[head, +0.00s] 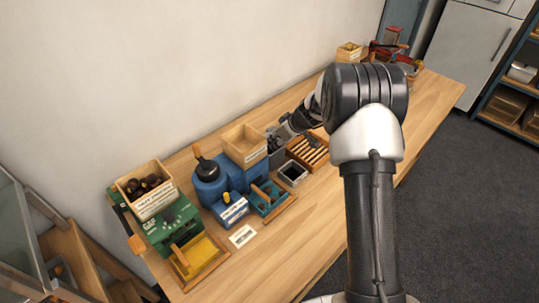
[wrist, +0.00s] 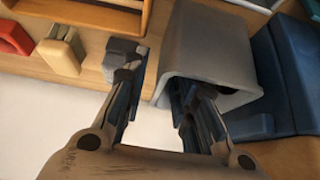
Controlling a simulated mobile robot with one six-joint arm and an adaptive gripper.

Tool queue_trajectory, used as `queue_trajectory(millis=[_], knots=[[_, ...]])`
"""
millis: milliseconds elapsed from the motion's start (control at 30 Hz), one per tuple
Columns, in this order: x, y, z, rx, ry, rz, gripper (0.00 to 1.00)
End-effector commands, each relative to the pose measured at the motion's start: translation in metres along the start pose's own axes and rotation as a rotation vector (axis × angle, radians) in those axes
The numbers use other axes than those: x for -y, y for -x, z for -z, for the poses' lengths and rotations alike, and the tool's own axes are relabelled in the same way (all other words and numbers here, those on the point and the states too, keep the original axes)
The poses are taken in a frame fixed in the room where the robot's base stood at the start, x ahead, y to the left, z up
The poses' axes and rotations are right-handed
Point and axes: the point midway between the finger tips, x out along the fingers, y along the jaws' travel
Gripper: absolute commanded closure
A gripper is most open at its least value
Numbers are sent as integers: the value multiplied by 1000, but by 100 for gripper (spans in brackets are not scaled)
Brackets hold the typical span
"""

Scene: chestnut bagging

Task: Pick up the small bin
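The small grey bin (wrist: 212,48) fills the upper middle of the wrist view, tilted in the picture, with one rim edge toward me. In the head view the grey bin (head: 281,159) stands between the blue machine and a wooden rack, partly hidden by my gripper (head: 281,134). In the wrist view my gripper (wrist: 160,80) has its two fingers spread apart. One finger overlaps the bin's near rim and the other is to the left of its wall. Whether a finger touches the bin cannot be told.
The blue machine (head: 228,178) with a wooden box (head: 244,143) on top is left of the bin. The wooden rack (head: 307,151) is right of it. A small dark tray (head: 292,174) lies in front. A green machine (head: 172,226) stands further left.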

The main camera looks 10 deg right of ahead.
Motion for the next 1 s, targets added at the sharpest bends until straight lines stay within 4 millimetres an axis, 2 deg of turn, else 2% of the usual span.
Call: queue_trajectory(millis=[67,433,1000], knots=[[0,0,0,0,0,0,76],[0,0,0,0,0,1,100],[0,0,0,0,0,1,100]])
